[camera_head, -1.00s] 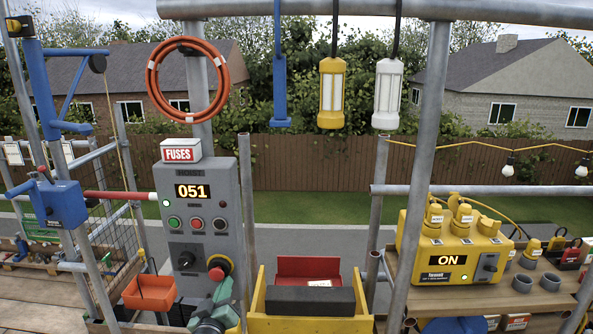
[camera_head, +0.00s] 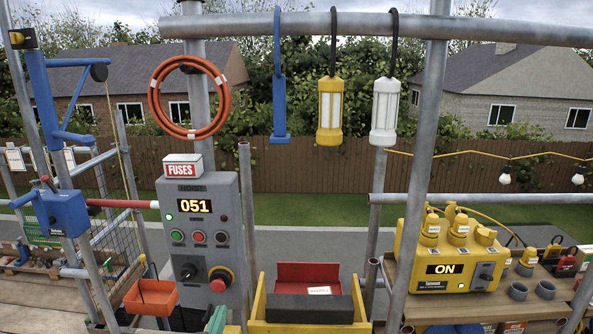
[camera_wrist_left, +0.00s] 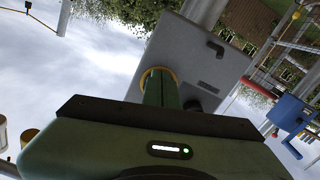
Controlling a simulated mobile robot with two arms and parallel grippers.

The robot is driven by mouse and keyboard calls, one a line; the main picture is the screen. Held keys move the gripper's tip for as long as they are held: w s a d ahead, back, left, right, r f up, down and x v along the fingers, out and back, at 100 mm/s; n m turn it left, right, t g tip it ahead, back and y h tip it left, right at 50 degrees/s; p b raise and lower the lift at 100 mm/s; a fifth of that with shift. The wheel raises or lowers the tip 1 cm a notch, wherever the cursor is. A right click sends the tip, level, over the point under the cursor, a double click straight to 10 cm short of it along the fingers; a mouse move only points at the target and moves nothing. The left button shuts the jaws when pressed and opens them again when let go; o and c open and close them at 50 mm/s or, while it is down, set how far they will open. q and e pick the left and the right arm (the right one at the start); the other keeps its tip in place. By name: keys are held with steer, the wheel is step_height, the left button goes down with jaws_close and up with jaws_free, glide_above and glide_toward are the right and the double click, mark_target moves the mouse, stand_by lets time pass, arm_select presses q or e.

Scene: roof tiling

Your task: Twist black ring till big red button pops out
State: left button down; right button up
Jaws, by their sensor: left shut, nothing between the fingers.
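The big red button (camera_head: 217,286) sits low on the grey hoist panel (camera_head: 208,243). A black ring (camera_head: 222,275) surrounds it, with a yellow rim behind. My left gripper (camera_head: 216,319) is green and shows only partly at the bottom edge, just below the button, with its jaws shut and empty. In the left wrist view its green fingers (camera_wrist_left: 162,88) point toward the panel (camera_wrist_left: 190,62). A yellow rim (camera_wrist_left: 147,76) shows behind them, and the button is hidden there. I cannot tell whether the fingers touch the ring. My right gripper is not in view.
A black knob (camera_head: 188,272) sits left of the button, with small buttons and a 051 display (camera_head: 195,206) above. An orange tray (camera_head: 150,297) is left of the panel. A yellow crate (camera_head: 259,315) stands close on the right.

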arm_select(q)
steer(key=w+a+m, duration=0.1)
steer(key=w+m, duration=0.1)
steer(key=m, duration=0.3)
steer(key=w+a+m+b, duration=0.1)
steer(key=w+m, duration=0.1)
steer(key=m, duration=0.3)
steer(key=w+a+m, duration=0.2)
steer(key=m, duration=0.3)
steer(key=shift+a+r+b, duration=0.1)
steer(key=shift+r+b, duration=0.1)
steer(key=shift+b, duration=0.2)
steer(key=shift+w, duration=0.15)
